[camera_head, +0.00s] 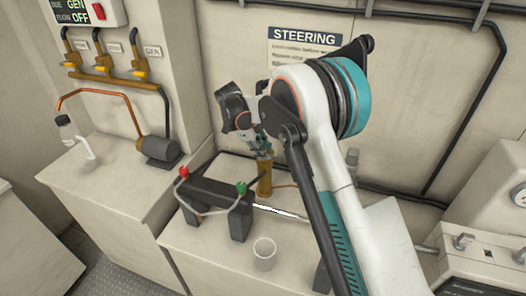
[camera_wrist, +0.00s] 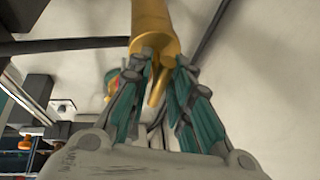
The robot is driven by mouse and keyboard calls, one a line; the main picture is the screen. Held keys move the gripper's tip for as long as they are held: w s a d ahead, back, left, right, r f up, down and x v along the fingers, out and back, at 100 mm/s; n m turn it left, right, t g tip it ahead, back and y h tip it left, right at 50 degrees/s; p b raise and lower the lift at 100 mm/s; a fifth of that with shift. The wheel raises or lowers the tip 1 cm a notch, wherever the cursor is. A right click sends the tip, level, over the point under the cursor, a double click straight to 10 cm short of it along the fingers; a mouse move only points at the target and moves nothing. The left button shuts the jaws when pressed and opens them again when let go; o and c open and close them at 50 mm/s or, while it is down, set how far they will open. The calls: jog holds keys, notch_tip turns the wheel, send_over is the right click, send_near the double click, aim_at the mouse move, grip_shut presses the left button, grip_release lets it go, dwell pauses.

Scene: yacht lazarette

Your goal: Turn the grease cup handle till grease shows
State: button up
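The grease cup is an upright brass cylinder (camera_head: 265,180) on the bench below the STEERING sign. It also shows large at the top of the wrist view (camera_wrist: 153,28). My gripper (camera_head: 263,147) is at its upper end, pointing down. In the wrist view my gripper's teal-and-grey fingers (camera_wrist: 162,62) stand apart at the end of the cylinder. A narrow brass piece, seemingly the handle (camera_wrist: 158,86), lies between them, with a gap visible beside the right finger. Contact is not clear. No grease can be made out.
A white cup (camera_head: 264,254) and a bright rod (camera_head: 278,211) are in front. A bottle (camera_head: 67,128) and pump (camera_head: 158,148) are farther left. The wall is close behind.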

jog(key=shift+o, duration=0.6)
jog(key=shift+d, duration=0.1)
jog(key=v, duration=1.2)
